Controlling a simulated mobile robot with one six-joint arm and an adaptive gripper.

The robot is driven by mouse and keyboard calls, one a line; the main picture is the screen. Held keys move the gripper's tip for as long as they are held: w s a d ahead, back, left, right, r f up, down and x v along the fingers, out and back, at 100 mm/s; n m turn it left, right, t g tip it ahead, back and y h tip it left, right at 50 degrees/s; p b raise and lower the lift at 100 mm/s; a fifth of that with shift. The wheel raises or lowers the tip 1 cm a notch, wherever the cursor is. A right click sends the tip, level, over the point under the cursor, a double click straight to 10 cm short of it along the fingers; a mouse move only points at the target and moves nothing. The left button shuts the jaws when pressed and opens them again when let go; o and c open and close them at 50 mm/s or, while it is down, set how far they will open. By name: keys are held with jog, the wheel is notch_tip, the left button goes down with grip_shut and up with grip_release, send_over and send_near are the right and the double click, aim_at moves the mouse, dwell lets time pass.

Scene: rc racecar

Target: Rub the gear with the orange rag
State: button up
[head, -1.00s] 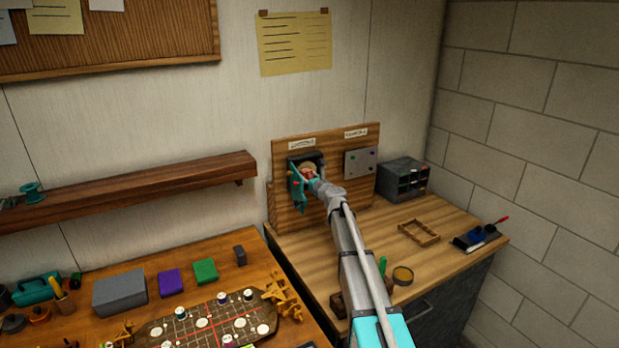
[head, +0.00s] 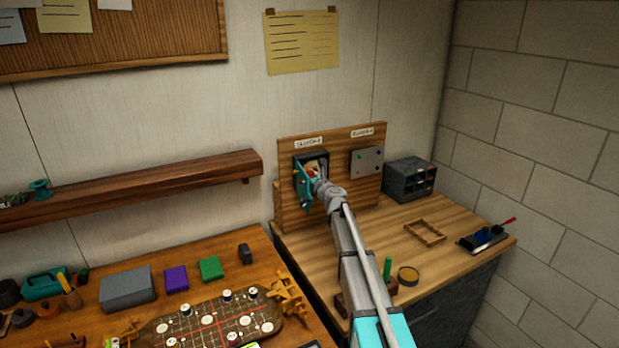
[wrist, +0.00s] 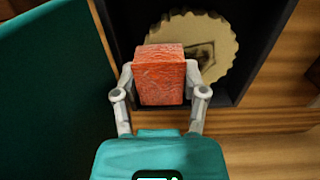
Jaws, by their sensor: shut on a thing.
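The orange rag (wrist: 160,72) is a block-like piece held between the fingers of my gripper (wrist: 160,90) in the wrist view. The gear (wrist: 222,40) is a pale tan toothed disc inside a dark box (wrist: 262,60), just beyond the rag. A dark patch shows on its face beside the rag. The rag overlaps the gear's lower left in the picture; I cannot tell whether they touch. In the head view my gripper (head: 315,180) reaches to the open box on the wooden board, and my arm partly hides it.
A teal door (wrist: 45,90) stands open left of the box. A grey plate (head: 366,162) is on the board (head: 291,208) to the right. A dark drawer unit (head: 409,179), a wooden frame (head: 425,232) and a tin (head: 408,276) stand on the right bench.

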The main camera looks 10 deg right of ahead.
aim_at(320, 169)
jog(key=shift+w+a, duration=0.1)
jog(key=shift+a, duration=0.15)
jog(key=shift+w+d, duration=0.2)
jog(key=shift+d, duration=0.6)
jog(key=shift+w+d, duration=0.2)
jog(key=shift+d, duration=0.6)
jog(key=shift+d, duration=0.15)
jog(key=shift+w+d+r, duration=0.1)
jog(key=shift+w+d, duration=0.2)
jog(key=shift+d, duration=0.4)
jog(key=shift+w+d, duration=0.3)
jog(key=shift+d, duration=0.35)
jog(key=shift+d, duration=0.1)
jog(key=shift+s+a, duration=0.35)
jog(key=shift+a, duration=0.45)
jog(key=shift+s+a, duration=0.35)
jog(key=shift+a, duration=0.45)
jog(key=shift+a, duration=0.1)
jog(key=shift+s+a, duration=0.2)
jog(key=shift+a, duration=0.55)
jog(key=shift+s+a, duration=0.2)
jog(key=shift+a, duration=0.5)
